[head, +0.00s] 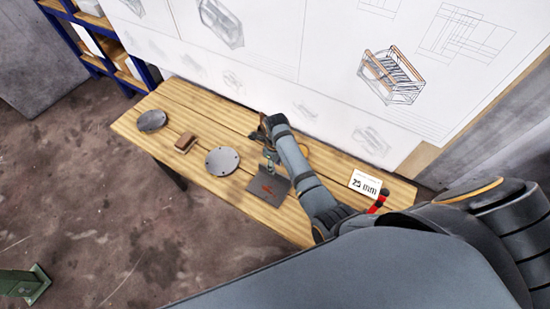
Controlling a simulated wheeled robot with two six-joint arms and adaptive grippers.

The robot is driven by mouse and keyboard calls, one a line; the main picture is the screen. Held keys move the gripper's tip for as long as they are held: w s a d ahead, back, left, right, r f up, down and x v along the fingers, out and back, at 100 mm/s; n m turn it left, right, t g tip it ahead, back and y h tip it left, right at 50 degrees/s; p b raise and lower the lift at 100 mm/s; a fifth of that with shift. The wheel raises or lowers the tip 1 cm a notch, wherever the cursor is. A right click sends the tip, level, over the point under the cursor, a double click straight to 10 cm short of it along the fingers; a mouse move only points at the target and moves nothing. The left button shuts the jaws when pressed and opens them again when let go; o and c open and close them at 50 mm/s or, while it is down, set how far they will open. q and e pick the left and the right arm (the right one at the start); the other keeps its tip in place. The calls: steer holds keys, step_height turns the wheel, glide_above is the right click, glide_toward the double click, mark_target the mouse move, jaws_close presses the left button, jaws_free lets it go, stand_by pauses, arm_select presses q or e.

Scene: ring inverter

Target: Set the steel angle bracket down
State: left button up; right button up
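My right arm comes in from the right and reaches over the wooden bench. Its gripper (262,137) is above the bench's middle, near the back edge. A small grey metal piece, which looks like the steel angle bracket (270,158), shows at the fingers and appears held in them. I cannot tell whether the piece touches the plate or the bench. The finger contact is small in the picture and partly hidden. My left gripper is out of view.
The wooden bench (205,188) also carries two round grey discs (222,161) (152,120), a brown block (185,143), a "25 mm" card (366,184) and a red item (378,202). A drawing board (290,60) stands behind. Bare wood lies between the things.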

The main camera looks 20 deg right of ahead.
step_height(320, 180, up, 6)
steer(key=shift+f, duration=0.1)
stand_by(0.5)
